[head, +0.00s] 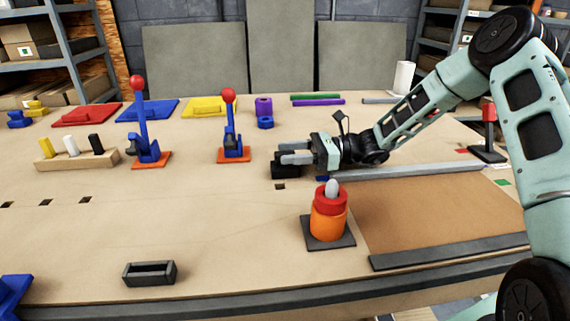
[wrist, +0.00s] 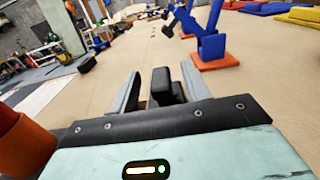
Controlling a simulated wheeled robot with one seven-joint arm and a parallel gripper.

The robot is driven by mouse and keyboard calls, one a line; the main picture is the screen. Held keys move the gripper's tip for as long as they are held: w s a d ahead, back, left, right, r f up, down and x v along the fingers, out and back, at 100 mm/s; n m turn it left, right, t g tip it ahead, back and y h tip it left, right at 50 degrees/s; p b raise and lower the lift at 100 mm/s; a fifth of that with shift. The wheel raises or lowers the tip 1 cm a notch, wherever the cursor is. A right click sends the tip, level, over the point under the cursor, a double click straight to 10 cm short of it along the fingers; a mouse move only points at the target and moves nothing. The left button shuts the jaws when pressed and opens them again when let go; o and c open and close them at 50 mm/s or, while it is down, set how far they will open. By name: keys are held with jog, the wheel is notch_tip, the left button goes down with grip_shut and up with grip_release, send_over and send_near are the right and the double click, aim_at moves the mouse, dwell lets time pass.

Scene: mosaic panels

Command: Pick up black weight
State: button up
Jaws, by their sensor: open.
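The black weight (head: 286,171) sits on the table near the middle in the head view. It is a dark block, partly hidden by my gripper (head: 283,153). My gripper reaches in from the right, low over the table, with its fingers apart and pointing left. In the wrist view the black weight (wrist: 162,86) shows between the two open fingers, with a raised upright part and a lower part nearer my palm. I cannot tell whether either finger touches it.
A blue toggle clamp with a red knob (head: 229,96) stands left of my gripper on an orange base. An orange cylinder with a red ring (head: 328,220) stands in front, on a dark plate. A grey rail (head: 410,171) lies to the right.

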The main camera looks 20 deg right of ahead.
grip_shut()
jog(key=shift+r, duration=0.1)
